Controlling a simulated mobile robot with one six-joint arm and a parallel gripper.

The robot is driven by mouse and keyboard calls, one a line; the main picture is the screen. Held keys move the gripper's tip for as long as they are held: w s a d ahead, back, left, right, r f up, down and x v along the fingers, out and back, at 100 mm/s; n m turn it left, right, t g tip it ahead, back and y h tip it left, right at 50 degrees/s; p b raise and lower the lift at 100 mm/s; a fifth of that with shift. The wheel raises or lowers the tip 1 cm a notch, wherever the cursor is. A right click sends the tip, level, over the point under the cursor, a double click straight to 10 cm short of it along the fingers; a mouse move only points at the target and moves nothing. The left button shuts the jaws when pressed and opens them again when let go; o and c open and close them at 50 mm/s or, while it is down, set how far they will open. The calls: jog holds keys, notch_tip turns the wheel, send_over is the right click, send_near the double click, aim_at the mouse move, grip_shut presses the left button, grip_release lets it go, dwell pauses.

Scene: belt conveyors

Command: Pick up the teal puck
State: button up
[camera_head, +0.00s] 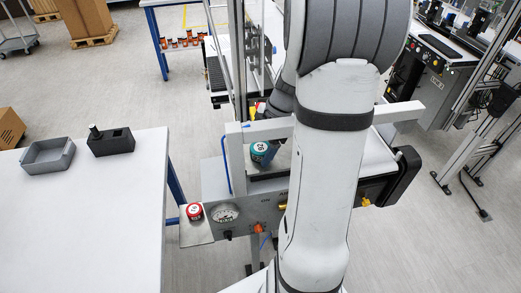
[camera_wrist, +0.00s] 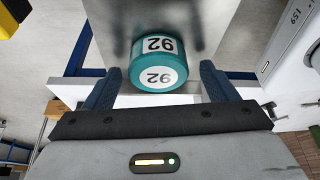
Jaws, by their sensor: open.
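The teal puck (camera_wrist: 158,66) carries white labels reading 92 on its top and side. In the wrist view it sits between the two fingers of my gripper (camera_wrist: 160,86), which is open, with a finger on either side of it. I cannot tell whether the fingers touch it. In the head view the teal puck (camera_head: 263,152) is on the conveyor behind the front frame bar, left of my arm. My gripper is mostly hidden behind my arm in that view.
A white table (camera_head: 90,220) at left bears a grey tray (camera_head: 48,155) and a dark block (camera_head: 110,142). A light frame bar (camera_head: 262,131) crosses near the teal puck.

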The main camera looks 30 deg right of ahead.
jog(key=shift+c, duration=0.3)
jog(key=c, duration=1)
jog(key=shift+c, duration=0.2)
